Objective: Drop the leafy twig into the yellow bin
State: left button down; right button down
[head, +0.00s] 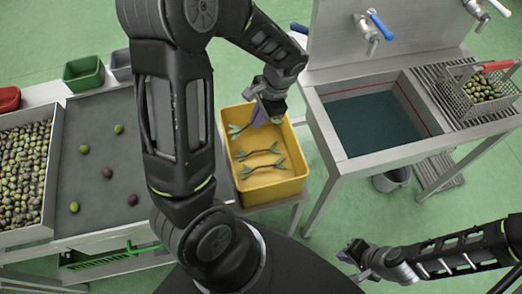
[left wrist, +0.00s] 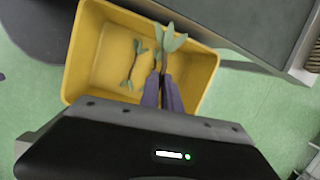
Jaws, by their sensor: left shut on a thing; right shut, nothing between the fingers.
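The yellow bin (head: 280,189) stands on a small stand in the middle of the head view, and it fills much of the left wrist view (left wrist: 82,55). My left gripper (head: 258,118) is over the bin, its purple fingers shut on a leafy twig (head: 237,129). In the left wrist view the held twig's green leaves (left wrist: 170,40) stick out past the fingertips, above the bin's inside. Two other twigs, one of them clear in the left wrist view (left wrist: 135,65), lie on the bin floor. My right gripper (head: 356,254) is shut and empty, low at the right.
A sink (head: 375,120) with taps stands right of the bin, with an olive basket (head: 483,88) on its drainer. A sorting table (head: 95,135) with loose olives and a full olive tray (head: 47,218) is at the left. A grey bucket (head: 392,182) is under the sink.

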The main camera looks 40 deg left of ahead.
pick_arm(q)
jog(key=shift+f, duration=0.15)
notch_tip(320, 180, down, 6)
jog(key=b, duration=0.5)
dwell(0.4)
jog(key=c, duration=1.5)
grip_release()
jog(key=shift+r, duration=0.25)
jog(key=v, duration=0.7)
jog(key=shift+r, duration=0.3)
jog(key=shift+d, duration=0.1)
